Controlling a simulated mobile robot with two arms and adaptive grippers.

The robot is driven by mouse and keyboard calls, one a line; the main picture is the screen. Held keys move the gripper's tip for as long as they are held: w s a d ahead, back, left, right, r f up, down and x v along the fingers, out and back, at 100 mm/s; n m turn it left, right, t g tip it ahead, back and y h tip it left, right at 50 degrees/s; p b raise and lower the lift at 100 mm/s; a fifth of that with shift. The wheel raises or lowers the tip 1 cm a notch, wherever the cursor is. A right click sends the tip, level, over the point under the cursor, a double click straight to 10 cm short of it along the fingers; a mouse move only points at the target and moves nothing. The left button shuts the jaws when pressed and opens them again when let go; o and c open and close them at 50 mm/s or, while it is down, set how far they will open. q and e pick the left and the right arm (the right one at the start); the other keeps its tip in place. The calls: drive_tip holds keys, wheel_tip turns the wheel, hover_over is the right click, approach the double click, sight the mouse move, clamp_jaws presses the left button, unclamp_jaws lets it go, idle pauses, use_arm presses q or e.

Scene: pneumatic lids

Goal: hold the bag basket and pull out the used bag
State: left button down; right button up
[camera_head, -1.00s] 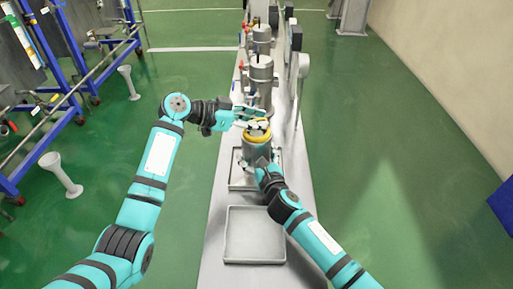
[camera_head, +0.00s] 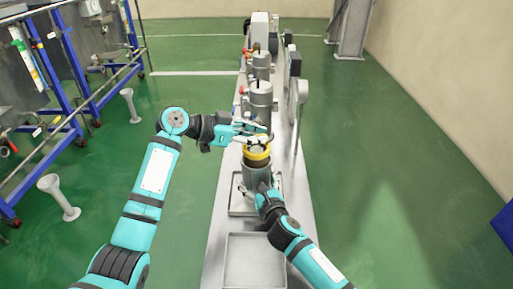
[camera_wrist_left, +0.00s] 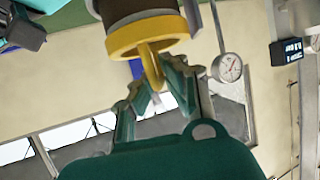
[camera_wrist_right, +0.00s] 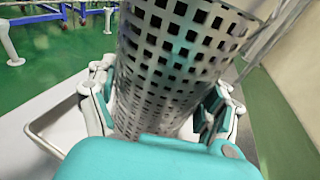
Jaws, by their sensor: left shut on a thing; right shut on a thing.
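The used bag's yellow collar (camera_head: 257,158) sits at the top of the metal bag basket (camera_head: 258,182) in the head view. In the left wrist view the yellow collar (camera_wrist_left: 148,38) has a loop handle, with the brown bag body (camera_wrist_left: 130,10) beyond it. My left gripper (camera_head: 262,134) is above the collar, its fingers (camera_wrist_left: 158,85) shut on the loop. My right gripper (camera_head: 264,190) is shut around the basket's side. The perforated basket wall (camera_wrist_right: 175,70) stands between its fingers in the right wrist view. How much bag remains inside the basket is hidden.
An empty grey tray (camera_head: 254,262) lies nearer on the narrow bench, and another tray (camera_head: 240,208) is under the basket. Metal canisters (camera_head: 260,100) stand behind. A panel (camera_head: 298,92) rises at the bench's right. White pedestals (camera_head: 60,198) stand on the floor left.

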use_arm(q)
wheel_tip(320, 180, up, 7)
drive_tip(key=shift+r, duration=0.1)
use_arm(e)
drive_tip(key=shift+s+f, duration=0.1)
drive_tip(key=shift+f, duration=0.25)
drive_tip(key=o, duration=0.6)
use_arm(q)
drive_tip(key=shift+w, duration=0.1)
use_arm(e)
drive_tip(key=o, duration=0.3)
drive_tip(key=shift+o, duration=0.2)
drive_tip(key=shift+r, duration=0.1)
drive_tip(key=shift+r, duration=0.1)
